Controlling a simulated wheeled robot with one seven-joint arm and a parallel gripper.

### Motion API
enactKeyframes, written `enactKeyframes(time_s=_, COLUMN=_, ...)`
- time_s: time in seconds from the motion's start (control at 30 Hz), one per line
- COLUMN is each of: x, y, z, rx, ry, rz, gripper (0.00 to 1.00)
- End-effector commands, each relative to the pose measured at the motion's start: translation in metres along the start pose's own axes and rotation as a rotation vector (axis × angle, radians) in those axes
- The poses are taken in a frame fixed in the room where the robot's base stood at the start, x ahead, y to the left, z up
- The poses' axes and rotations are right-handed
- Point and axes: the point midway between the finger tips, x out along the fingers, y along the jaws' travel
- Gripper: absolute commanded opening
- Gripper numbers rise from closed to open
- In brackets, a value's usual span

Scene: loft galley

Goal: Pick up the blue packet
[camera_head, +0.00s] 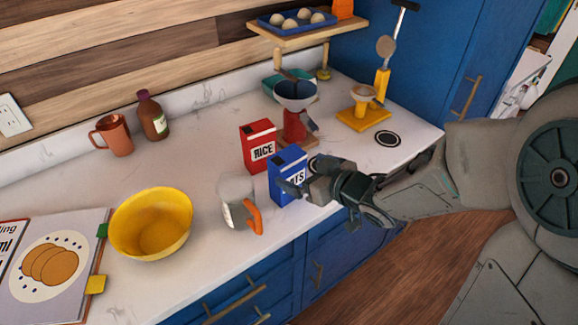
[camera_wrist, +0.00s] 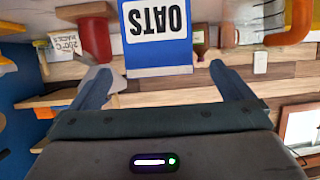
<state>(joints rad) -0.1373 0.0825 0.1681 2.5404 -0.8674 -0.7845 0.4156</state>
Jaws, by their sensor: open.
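The blue packet (camera_head: 283,163) is an upright box labelled OATS near the counter's front edge. In the wrist view the packet (camera_wrist: 157,57) appears upside down, with its white label facing the camera, between the lines of the two fingers. My gripper (camera_head: 303,181) is open in front of the packet and hides part of its label and lower front in the head view. In the wrist view the gripper's fingers (camera_wrist: 161,70) are spread on either side of the packet, with a gap visible at each side. I cannot tell how deep the packet is between the fingertips.
A red RICE box (camera_head: 258,146) stands just behind and left of the packet. A grey jug with an orange handle (camera_head: 238,204) stands close at left. A red grinder (camera_head: 295,118) is behind. A yellow bowl (camera_head: 150,222) sits farther left.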

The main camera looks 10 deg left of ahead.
Motion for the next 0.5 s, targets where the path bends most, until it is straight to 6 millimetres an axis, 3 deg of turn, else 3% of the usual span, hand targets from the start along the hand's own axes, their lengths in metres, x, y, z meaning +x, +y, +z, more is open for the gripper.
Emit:
enactKeyframes(time_s=0.17, x=0.010, y=-0.001, z=-0.001, rx=0.002, ry=-0.007, rz=0.003, gripper=1.00)
enactKeyframes(time_s=0.33, x=0.033, y=0.000, z=0.002, rx=-0.002, ry=-0.004, rz=0.003, gripper=1.00)
enactKeyframes(time_s=0.5, x=0.041, y=0.000, z=0.002, rx=-0.002, ry=-0.003, rz=0.005, gripper=1.00)
